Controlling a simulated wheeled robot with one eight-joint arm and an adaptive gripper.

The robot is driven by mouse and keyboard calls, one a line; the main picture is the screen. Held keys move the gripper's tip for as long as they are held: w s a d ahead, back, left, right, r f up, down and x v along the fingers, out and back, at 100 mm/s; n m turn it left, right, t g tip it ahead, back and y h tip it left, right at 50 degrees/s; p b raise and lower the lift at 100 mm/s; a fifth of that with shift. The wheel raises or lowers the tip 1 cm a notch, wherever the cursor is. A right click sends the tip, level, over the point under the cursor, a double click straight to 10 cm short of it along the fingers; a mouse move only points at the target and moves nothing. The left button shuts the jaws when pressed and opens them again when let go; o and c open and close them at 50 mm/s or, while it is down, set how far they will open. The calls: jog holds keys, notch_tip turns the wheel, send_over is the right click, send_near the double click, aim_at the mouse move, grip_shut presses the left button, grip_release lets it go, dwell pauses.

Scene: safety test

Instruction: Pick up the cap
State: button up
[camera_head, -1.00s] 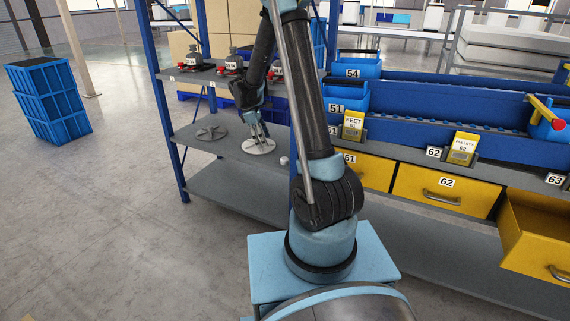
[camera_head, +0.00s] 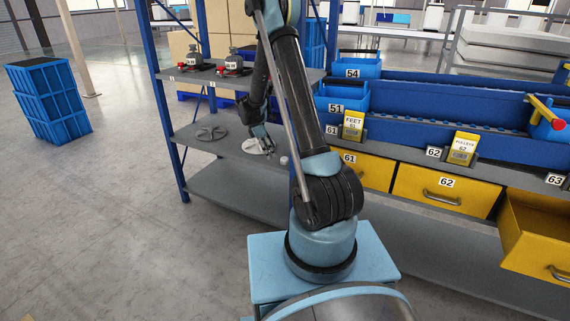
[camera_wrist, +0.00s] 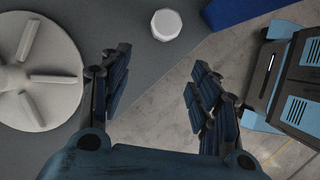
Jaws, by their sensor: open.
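A small white cap (camera_head: 284,161) stands near the front edge of the grey middle shelf (camera_head: 235,149). In the wrist view the white cap (camera_wrist: 166,24) is at the top centre, beyond my fingertips and apart from them. My gripper (camera_head: 268,146) is low over the shelf, to the left of the cap. In the wrist view my gripper (camera_wrist: 158,72) shows its two fingers spread apart with nothing between them.
A pale round ribbed disc (camera_head: 256,146) lies just left of the cap; it also shows in the wrist view (camera_wrist: 62,55). A greyer disc (camera_head: 211,134) lies further left. A blue post (camera_head: 170,110) and yellow drawers (camera_head: 367,172) flank the shelf.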

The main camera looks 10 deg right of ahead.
aim_at(285, 158)
jog(key=shift+d, duration=2.2)
jog(key=shift+d+f, duration=0.15)
jog(key=shift+d, duration=0.2)
jog(key=shift+x, duration=2.35)
jog(key=c, duration=0.9)
